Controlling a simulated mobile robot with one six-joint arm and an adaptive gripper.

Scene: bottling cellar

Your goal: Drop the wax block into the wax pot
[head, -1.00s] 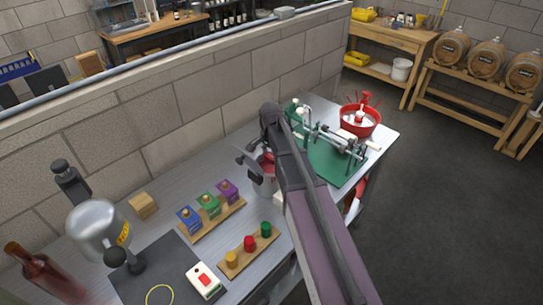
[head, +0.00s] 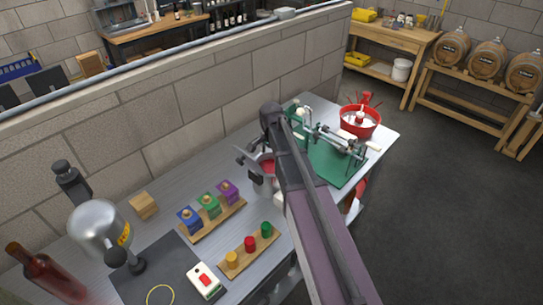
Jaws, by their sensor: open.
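The wax pot (head: 268,187) is a small grey pot with red inside, on the bench below and partly behind my arm. My gripper (head: 252,165) is open, directly over or at the pot's mouth; its dark fingers hide part of the rim. I cannot tell whether anything lies between the fingers. I cannot make out a wax block with certainty; the red at the pot's mouth may be wax in it or a block.
Left of the pot stand racks with blue, green and purple blocks (head: 208,204) and coloured cylinders (head: 250,244). A tan block (head: 143,205) lies farther left. A green-based machine (head: 330,160) and red basin (head: 361,120) stand right. A block wall (head: 200,140) backs the bench.

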